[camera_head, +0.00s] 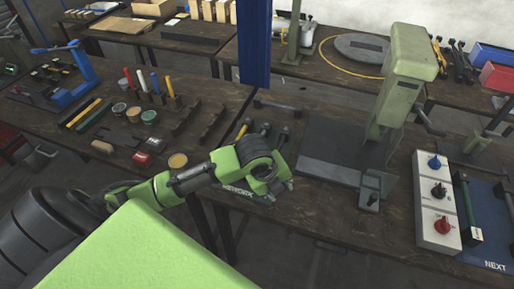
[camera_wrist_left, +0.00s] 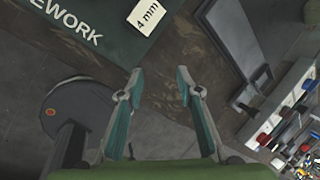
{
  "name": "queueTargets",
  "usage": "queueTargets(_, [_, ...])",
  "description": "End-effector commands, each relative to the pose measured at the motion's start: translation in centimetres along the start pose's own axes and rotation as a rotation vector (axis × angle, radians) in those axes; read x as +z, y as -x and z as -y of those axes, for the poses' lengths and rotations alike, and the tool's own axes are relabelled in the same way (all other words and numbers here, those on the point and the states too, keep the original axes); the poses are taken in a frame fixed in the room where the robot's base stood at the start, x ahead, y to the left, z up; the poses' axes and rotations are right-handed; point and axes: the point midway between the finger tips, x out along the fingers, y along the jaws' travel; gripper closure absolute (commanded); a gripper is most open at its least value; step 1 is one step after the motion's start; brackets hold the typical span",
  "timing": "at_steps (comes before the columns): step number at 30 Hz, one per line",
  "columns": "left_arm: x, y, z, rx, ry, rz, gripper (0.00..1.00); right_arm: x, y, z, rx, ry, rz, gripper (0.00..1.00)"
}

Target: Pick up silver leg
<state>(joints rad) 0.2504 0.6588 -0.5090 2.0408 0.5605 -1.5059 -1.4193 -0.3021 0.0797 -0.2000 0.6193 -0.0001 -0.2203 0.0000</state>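My left gripper (camera_head: 272,190) hangs over the front edge of the middle bench. In the left wrist view its two fingers (camera_wrist_left: 159,74) are spread apart with nothing between them. They point at the bench edge beside a dark green mat (camera_wrist_left: 85,30) marked "REWORK", with a white "4 mm" label (camera_wrist_left: 146,16). I cannot clearly make out a silver leg. My right gripper is not in view.
A green press (camera_head: 400,75) stands on the bench over a dark plate (camera_head: 330,155). A white control box (camera_head: 434,200) with blue, black and red knobs sits right of it. The left bench holds coloured tools and small pots (camera_head: 149,117). A blue post (camera_head: 254,45) rises behind my gripper.

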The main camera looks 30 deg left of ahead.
Motion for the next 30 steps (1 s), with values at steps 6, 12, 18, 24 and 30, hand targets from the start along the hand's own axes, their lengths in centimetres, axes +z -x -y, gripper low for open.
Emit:
queueTargets(6, [9.2,2.9,2.4,0.063,-0.448,0.078,0.67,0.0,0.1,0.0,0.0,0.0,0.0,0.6])
queueTargets(12, [16.2,6.3,3.2,0.127,-0.728,0.112,0.67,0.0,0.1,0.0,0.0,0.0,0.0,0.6])
queueTargets(18, [18.7,7.7,3.2,0.148,-0.83,0.115,0.67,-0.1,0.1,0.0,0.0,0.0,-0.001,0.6])
queueTargets(24, [19.2,4.6,2.9,0.151,-0.835,0.11,0.67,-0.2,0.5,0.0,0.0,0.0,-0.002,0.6])
queueTargets(30, [19.8,1.0,2.6,0.149,-0.833,0.113,0.67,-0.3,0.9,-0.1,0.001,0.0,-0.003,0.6])
